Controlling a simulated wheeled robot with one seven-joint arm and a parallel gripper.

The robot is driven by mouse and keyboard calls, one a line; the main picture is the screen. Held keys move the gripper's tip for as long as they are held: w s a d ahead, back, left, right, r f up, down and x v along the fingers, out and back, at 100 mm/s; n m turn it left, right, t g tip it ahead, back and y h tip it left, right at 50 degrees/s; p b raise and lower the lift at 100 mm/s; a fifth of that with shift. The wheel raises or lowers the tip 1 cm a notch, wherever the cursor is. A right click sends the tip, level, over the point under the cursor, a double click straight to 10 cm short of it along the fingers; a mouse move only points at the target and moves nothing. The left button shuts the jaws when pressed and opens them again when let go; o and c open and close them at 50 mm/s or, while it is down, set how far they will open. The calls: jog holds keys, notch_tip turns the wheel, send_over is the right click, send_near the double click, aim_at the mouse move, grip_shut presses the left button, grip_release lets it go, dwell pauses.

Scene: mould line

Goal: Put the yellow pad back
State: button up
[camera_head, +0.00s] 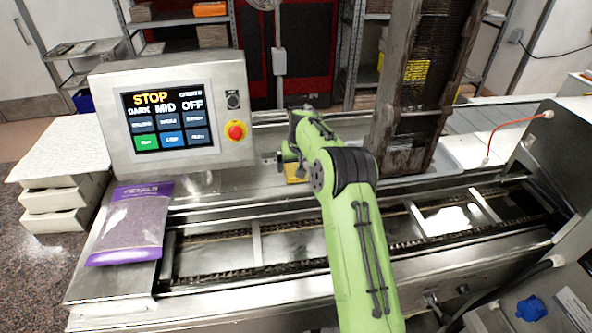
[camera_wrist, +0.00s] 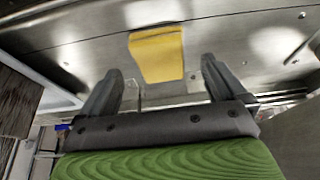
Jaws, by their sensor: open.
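The yellow pad (camera_wrist: 157,54) is a small flat block with a slightly bent top edge, against a bare metal surface in the wrist view. In the head view only a small yellow part of it (camera_head: 296,174) shows beside my green arm; the rest is hidden. My gripper (camera_wrist: 162,74) is open, its two dark fingers apart and nothing between them. The pad shows just beyond the fingertips, between them sideways; I cannot tell the exact gap. In the head view my gripper is mostly hidden by the wrist.
A control panel (camera_head: 180,112) stands left of my arm, with a purple bag (camera_head: 134,222) in front of it. A tall dark tower (camera_head: 412,110) rises close to my arm's right. The chain conveyor (camera_head: 285,246) runs below my arm. White trays (camera_head: 62,205) are at far left.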

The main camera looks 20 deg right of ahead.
jog(key=s+a+r+n, duration=0.1)
jog(key=s+a+r, duration=0.2)
jog(key=s+r, duration=0.4)
jog(key=s+a+r, duration=0.3)
jog(key=s+r, duration=0.2)
jog(key=r, duration=0.4)
jog(key=s+a+r, duration=0.2)
jog(key=s, duration=0.4)
jog(key=s+a+r, duration=0.1)
jog(key=s+r, duration=0.1)
jog(key=s, duration=0.4)
jog(key=s+a+f+n+t, duration=0.1)
jog(key=s+a+f, duration=0.15)
jog(key=s, duration=0.75)
jog(key=s+a+f, duration=0.1)
jog(key=s+f, duration=0.2)
jog(key=s, duration=0.7)
notch_tip(320, 180, down, 6)
jog(key=b, duration=0.6)
jog(key=shift+d+y, duration=0.25)
jog(key=shift+y, duration=0.05)
jog(key=shift+w, duration=0.15)
